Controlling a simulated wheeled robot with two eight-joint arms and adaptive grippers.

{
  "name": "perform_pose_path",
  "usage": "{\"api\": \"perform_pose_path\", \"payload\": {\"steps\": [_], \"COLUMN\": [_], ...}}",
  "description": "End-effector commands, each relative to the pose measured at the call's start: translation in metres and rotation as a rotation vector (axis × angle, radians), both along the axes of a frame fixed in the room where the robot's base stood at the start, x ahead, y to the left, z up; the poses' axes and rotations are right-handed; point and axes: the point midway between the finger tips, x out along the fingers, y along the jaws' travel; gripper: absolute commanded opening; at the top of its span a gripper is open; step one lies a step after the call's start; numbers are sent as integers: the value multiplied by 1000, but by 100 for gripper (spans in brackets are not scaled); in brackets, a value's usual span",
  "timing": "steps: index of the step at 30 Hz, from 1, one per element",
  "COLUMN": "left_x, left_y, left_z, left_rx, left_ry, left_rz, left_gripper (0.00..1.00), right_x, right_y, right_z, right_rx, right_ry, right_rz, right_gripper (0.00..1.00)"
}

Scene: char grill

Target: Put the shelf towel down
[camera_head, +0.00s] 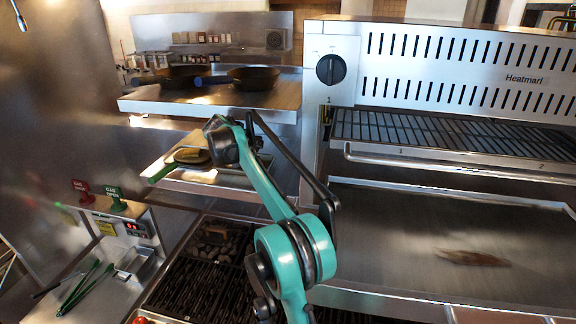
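I cannot clearly make out a towel. The two-level metal shelf (142,105) stands at the upper left of the head view. My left gripper is not in view.
Dark pans (254,77) stand on the upper shelf level. A large grill unit (452,75) with a rack and a wide lower tray (390,235) fills the right. A brownish patch (472,258) shows on that tray. Green tongs (85,287) lie at the lower left.

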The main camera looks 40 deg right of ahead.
Motion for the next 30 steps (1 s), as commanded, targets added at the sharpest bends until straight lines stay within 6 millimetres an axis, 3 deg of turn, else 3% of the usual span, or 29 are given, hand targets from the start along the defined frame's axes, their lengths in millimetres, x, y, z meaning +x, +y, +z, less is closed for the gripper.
{"api": "perform_pose_path", "payload": {"steps": [6, 16, 30], "left_x": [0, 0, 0], "left_y": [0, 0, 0], "left_z": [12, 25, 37], "left_rx": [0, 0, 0], "left_ry": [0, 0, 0], "left_rz": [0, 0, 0], "left_gripper": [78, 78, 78], "right_x": [-50, -106, -103], "right_y": [-40, -85, -83], "right_z": [3, 3, -57], "right_rx": [-1, -1, -1], "right_ry": [-1, 0, 0], "right_rz": [-4, -2, 1], "right_gripper": [29, 29, 29]}}
